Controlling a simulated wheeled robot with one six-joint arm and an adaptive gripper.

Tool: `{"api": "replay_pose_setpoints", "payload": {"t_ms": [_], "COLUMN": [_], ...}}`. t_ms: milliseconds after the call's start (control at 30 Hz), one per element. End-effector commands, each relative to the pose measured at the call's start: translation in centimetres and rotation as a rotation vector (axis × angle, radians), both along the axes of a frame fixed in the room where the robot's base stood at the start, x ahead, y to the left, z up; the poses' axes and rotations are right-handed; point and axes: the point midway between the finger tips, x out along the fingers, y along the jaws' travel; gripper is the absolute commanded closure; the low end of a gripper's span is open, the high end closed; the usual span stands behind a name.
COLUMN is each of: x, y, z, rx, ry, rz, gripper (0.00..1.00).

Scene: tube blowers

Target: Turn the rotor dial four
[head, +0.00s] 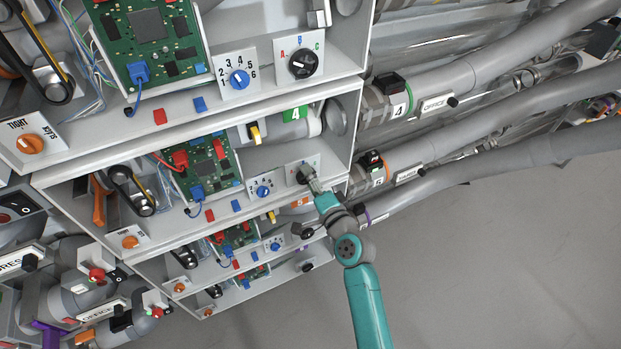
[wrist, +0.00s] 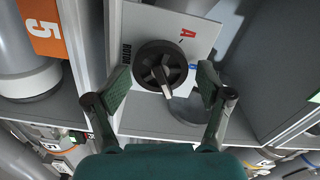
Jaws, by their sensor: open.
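The rotor dial in front of me is a round black knob (wrist: 161,68) on a white panel marked ROTOR, with a red A and a blue letter visible. In the wrist view my gripper (wrist: 163,88) is open, its two fingers on the left and right of the knob and apart from it. In the head view my gripper (head: 312,184) is at the knob (head: 305,175) of the second unit, partly covering it. A green 4 label (head: 294,114) is on the tube above this knob. An orange 5 label (wrist: 43,28) is beside the panel in the wrist view.
A similar black dial (head: 303,62) with A, B, C is on the unit above. A blue numbered dial (head: 262,190) is left of my gripper. Grey pipes (head: 470,125) run to the right. The floor (head: 500,260) at lower right is clear.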

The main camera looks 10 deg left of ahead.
Motion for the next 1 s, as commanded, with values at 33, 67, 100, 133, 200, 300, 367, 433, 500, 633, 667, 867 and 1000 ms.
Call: {"api": "replay_pose_setpoints", "payload": {"t_ms": [33, 67, 100, 133, 200, 300, 367, 433, 500, 633, 667, 867, 1000], "x": [0.0, 0.0, -0.1, -0.1, -0.3, -1.1, -1.7, -2.6, -3.5, -4.9, -5.2, -6.4, -6.6], "y": [0.0, 0.0, 0.0, -0.1, -0.2, -0.8, -1.2, -1.8, -2.4, -3.4, -3.6, -4.3, -4.5], "z": [-0.1, -0.1, -0.1, -0.1, -0.1, -0.1, -0.1, -0.1, -0.1, -0.1, -0.1, -0.1, 0.0], "rx": [-0.001, -0.001, -0.001, -0.001, -0.001, -0.001, -0.001, -0.001, 0.000, -0.001, -0.001, 0.000, 0.000], "ry": [0.001, 0.001, 0.001, 0.001, 0.001, 0.001, 0.001, 0.001, 0.002, 0.001, 0.001, 0.001, 0.000], "rz": [0.001, 0.001, 0.001, 0.001, 0.000, -0.001, -0.001, -0.001, 0.000, -0.001, -0.002, 0.000, 0.000], "gripper": [0.21, 0.21, 0.21, 0.21, 0.21, 0.21, 0.21, 0.21, 0.21, 0.21, 0.21, 0.21, 0.21]}}
